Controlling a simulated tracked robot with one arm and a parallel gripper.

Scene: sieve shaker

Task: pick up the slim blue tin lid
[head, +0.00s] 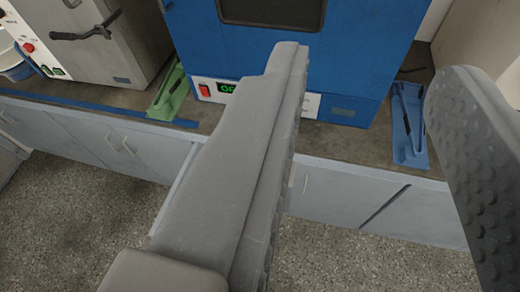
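I cannot make out a slim blue tin lid for certain in the head view. My gripper (372,72) is open, its two grey fingers wide apart, with nothing held between them. The left finger covers the middle of the view and hides part of the counter and the front of a blue machine. The right finger, with a dimpled pad, fills the right edge. Blue things in view are a flat tray (408,150) with a dark tool on it at the right and a long thin strip (95,105) along the counter at the left.
A blue machine (345,55) with a dark window, red switch and green display stands on the counter. A green holder (168,95) lies left of it. Grey cabinets (110,150) front the counter; speckled floor lies below.

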